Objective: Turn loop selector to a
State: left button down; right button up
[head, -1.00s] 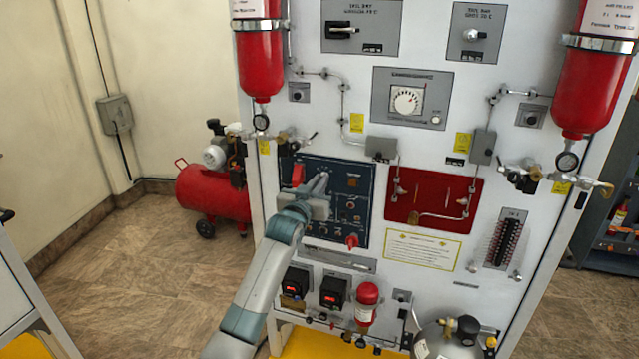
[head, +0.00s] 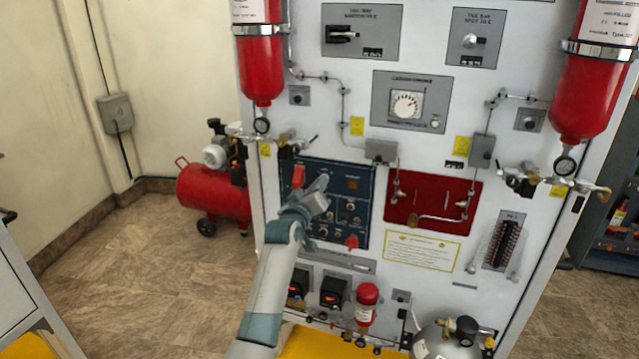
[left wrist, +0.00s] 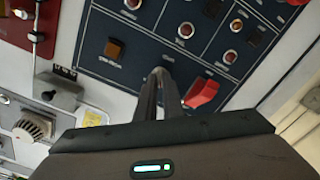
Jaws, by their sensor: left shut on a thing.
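The dark blue panel (head: 361,172) is on the front of the white trainer board. My left gripper (head: 320,183) is at its upper middle, right of a raised red switch cover (head: 298,176). In the left wrist view my left gripper (left wrist: 163,74) has its fingers together at the panel face, between the red cover (left wrist: 202,93) and an amber square (left wrist: 115,49). It is shut on a small part there, apparently the loop selector, which the fingers hide almost wholly. Its pointer and the letter marks cannot be read. My right gripper is not in view.
Several small knobs (head: 351,206) and a red knob (head: 352,242) are on the panel near my gripper. A red recessed panel (head: 433,190) with pipes is to the right. Red cylinders (head: 261,65) hang above left and right. A red compressor (head: 212,190) stands left on the floor.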

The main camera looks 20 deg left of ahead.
pick_arm(q)
jog(key=shift+n, duration=1)
jog(key=c, duration=1.9)
grip_release()
jog(key=shift+s, duration=0.1)
jog(key=s+b, duration=0.4)
jog(key=s, duration=1.3)
jog(key=shift+a, duration=0.3)
